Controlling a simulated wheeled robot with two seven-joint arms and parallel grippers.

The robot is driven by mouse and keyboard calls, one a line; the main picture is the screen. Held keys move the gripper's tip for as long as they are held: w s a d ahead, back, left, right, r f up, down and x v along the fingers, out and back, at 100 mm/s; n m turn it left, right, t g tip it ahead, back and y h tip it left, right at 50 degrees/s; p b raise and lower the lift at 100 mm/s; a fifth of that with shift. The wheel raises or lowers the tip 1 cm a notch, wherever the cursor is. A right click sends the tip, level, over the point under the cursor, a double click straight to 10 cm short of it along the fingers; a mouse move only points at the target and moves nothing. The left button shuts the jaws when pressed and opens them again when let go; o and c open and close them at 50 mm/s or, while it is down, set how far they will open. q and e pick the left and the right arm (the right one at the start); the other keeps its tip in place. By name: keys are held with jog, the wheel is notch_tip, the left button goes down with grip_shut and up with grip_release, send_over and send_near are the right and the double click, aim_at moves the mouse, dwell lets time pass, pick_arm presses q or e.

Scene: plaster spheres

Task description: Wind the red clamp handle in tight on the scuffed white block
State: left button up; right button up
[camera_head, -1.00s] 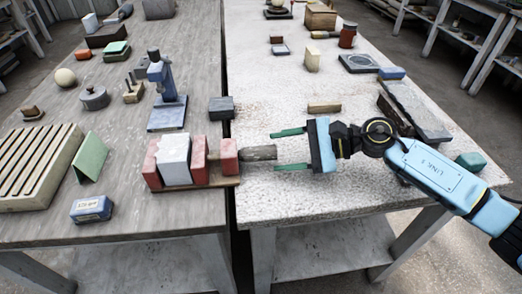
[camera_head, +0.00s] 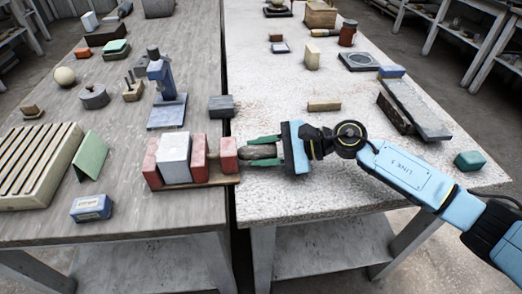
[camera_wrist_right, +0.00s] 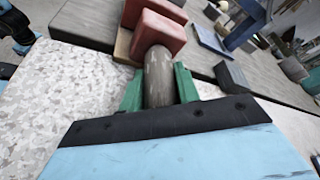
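The clamp has red blocks on a wooden base (camera_head: 205,182). The white block (camera_head: 174,160) stands between the left red jaw (camera_head: 152,163) and the middle red jaw (camera_head: 199,160); whether the jaws touch it is hard to tell. A further red block (camera_head: 229,154) stands at the right end, and a grey-brown cylindrical handle (camera_head: 262,151) sticks out of it. My right gripper (camera_head: 263,152) has its green fingers on either side of the handle, closed on it. In the right wrist view the handle (camera_wrist_right: 158,78) lies between both fingers. My left gripper is not in view.
A blue labelled box (camera_head: 91,208) and a green wedge (camera_head: 90,156) lie left of the clamp. A dark grey block (camera_head: 221,107) and a blue stand (camera_head: 167,112) are behind it. A gap separates the two tables. The pale tabletop (camera_head: 320,190) in front of my gripper is clear.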

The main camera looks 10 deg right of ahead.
jog(key=shift+c, duration=0.6)
jog(key=shift+r+m, duration=0.1)
jog(key=shift+m, duration=0.2)
jog(key=shift+m+g, duration=0.8)
jog(key=shift+m, duration=0.1)
jog(key=shift+m+g, duration=0.3)
jog(key=shift+m+g+h, duration=0.3)
jog(key=shift+m, duration=0.2)
jog(key=shift+m+b, duration=0.3)
pick_arm(q)
jog(key=shift+w+d+r, duration=0.15)
jog(key=shift+w+r, duration=0.05)
jog(key=shift+w, duration=0.25)
jog(key=shift+w+d+r, duration=0.1)
jog(key=shift+w+r, duration=0.1)
jog(key=shift+w, duration=0.25)
pick_arm(e)
jog(key=shift+g, duration=0.3)
pick_arm(q)
jog(key=shift+s, duration=0.1)
